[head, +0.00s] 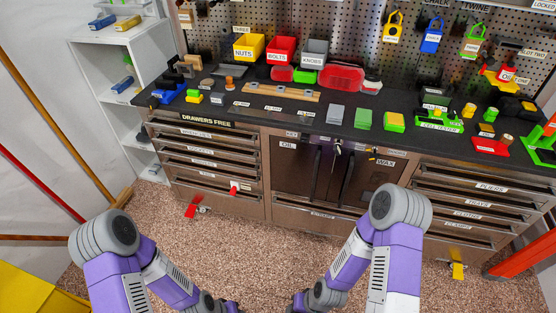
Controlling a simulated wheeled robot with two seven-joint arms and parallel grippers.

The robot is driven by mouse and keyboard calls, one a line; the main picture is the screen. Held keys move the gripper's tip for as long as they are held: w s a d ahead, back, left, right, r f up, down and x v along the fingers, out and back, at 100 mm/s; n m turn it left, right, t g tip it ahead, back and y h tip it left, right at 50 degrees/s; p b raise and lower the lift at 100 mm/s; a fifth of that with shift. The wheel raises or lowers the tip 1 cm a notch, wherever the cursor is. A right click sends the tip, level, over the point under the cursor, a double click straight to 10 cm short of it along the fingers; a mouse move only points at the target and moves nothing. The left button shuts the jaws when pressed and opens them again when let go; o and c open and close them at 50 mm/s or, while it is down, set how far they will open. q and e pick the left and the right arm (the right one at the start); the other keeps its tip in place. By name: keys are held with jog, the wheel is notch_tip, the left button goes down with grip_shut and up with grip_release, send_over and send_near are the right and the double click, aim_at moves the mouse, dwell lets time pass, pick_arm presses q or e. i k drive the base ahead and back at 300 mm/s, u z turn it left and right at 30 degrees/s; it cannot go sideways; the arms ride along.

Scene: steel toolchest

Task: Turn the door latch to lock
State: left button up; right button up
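The steel toolchest has a pair of cabinet doors in its middle, the left door (292,170) labelled OIL and the right door (378,181) labelled WAX. Each has a dark upright handle near the centre seam. A small metal piece like a key or latch (337,148) sits at the top between the handles. A small yellow and dark piece (372,152) is on the upper right door, left of the WAX label. Which of these is the latch, and how it is turned, is too small to tell.
Drawers flank the doors on the left (205,160) and right (470,205). The dark worktop holds bins, blocks and trays. A red caster lock (193,207) and a yellow one (457,263) stick out near the floor. The speckled floor before the doors is clear.

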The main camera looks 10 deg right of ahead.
aim_at(374, 155)
jog(key=u, duration=2.2)
jog(key=k, duration=2.05)
jog(key=z, duration=1.15)
jog(key=i, duration=1.05)
jog(key=z, duration=0.7)
